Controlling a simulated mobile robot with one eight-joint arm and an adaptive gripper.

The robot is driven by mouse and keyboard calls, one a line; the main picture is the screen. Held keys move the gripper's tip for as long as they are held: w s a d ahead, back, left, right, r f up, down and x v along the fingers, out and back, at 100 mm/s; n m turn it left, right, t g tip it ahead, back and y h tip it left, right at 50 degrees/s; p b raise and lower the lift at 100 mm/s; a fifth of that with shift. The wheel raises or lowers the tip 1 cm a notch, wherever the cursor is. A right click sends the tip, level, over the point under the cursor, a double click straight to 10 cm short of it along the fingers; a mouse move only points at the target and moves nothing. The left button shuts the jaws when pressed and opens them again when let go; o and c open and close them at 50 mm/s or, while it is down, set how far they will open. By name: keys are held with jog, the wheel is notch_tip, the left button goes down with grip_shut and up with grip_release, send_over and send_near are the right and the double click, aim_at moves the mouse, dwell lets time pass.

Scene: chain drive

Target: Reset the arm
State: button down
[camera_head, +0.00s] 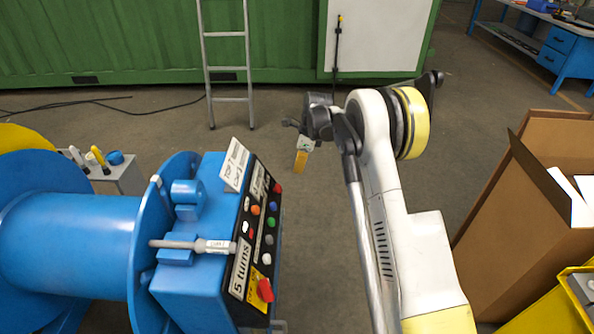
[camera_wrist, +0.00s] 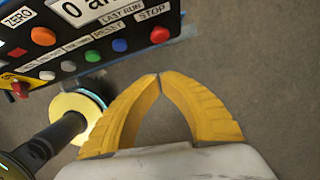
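My gripper (camera_head: 301,162) hangs in the air to the right of the blue machine's control panel in the head view. Its two yellow fingers point down there. In the wrist view my gripper (camera_wrist: 159,76) has its fingertips together with nothing visible between them. My white arm reaches up from the lower right, bends at a yellow-ringed joint and extends left to the gripper. The control panel (camera_head: 258,232) is black with coloured buttons, a "5 turns" label and a red knob (camera_head: 265,290). In the wrist view the panel (camera_wrist: 84,50) shows upper left, apart from the fingertips.
The blue machine with its large drum (camera_head: 70,235) fills the left. A cardboard box (camera_head: 535,190) and a yellow bin (camera_head: 560,312) stand at right. A ladder (camera_head: 228,70) leans at the green container (camera_head: 100,40) behind.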

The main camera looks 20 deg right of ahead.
dwell(0.4)
jog(key=s+a+r+n+t+h, duration=0.1)
jog(key=s+r+n, duration=0.6)
jog(key=r, duration=0.4)
jog(key=s+a+r+n+t, duration=0.2)
jog(key=s+r+n, duration=0.2)
jog(key=s+r, duration=0.65)
jog(key=s+n+t+h, duration=0.1)
jog(key=s+n+t, duration=0.2)
jog(key=s+n, duration=0.9)
jog(key=s, duration=1)
jog(key=shift+s+a+f, duration=0.15)
jog(key=shift+s+a, duration=0.05)
jog(key=shift+a, duration=0.15)
